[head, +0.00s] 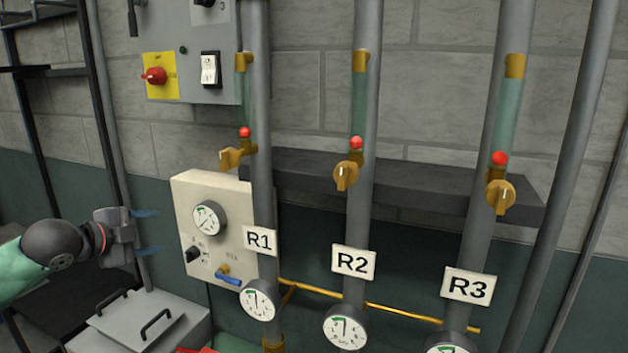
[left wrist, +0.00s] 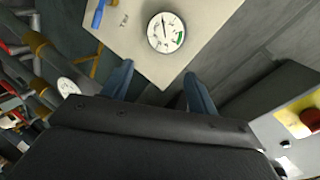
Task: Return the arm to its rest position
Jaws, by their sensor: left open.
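My left gripper (head: 147,232) is at the left of the head view, with its two blue fingers apart and nothing between them. It is in front of and to the left of a cream gauge panel (head: 180,195), apart from it as far as I can tell. In the left wrist view the open fingers (left wrist: 158,85) point toward the same panel (left wrist: 205,22) and its round gauge (left wrist: 166,32). The panel also has a black knob (head: 193,255) and a blue-handled valve (head: 228,280). My right gripper does not show.
A grey switch box (head: 188,22) with a red knob (head: 154,75) hangs above. A dark shelf (head: 420,190) runs behind the pipes. A grey lidded box (head: 120,320) is below my gripper.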

